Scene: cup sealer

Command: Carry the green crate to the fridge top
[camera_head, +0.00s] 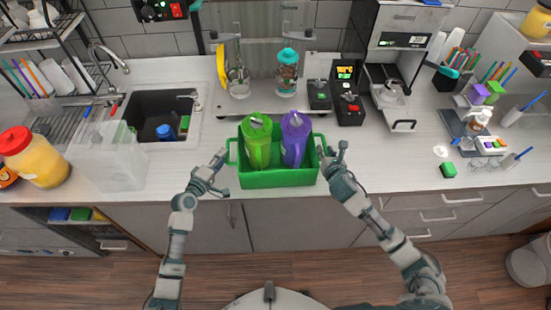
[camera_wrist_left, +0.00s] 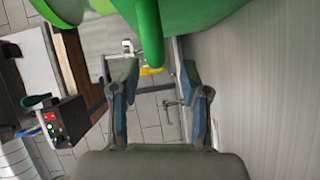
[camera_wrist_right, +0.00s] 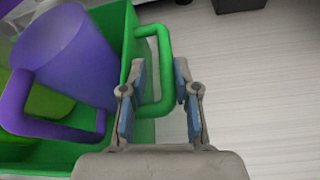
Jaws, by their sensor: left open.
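The green crate (camera_head: 277,179) sits on the counter near its front edge. It holds a green pitcher (camera_head: 258,142) and a purple pitcher (camera_head: 295,140), both upright. My left gripper (camera_head: 220,160) is open at the crate's left side. In the left wrist view the crate's green handle (camera_wrist_left: 150,40) hangs down between its fingers (camera_wrist_left: 160,85). My right gripper (camera_head: 329,150) is at the crate's right side. In the right wrist view the right handle (camera_wrist_right: 163,75) lies between its open fingers (camera_wrist_right: 160,90). The fridge top cannot be made out.
A clear bin (camera_head: 105,155) and a yellow jar with red lid (camera_head: 38,160) stand to the left, by the sink (camera_head: 150,105).

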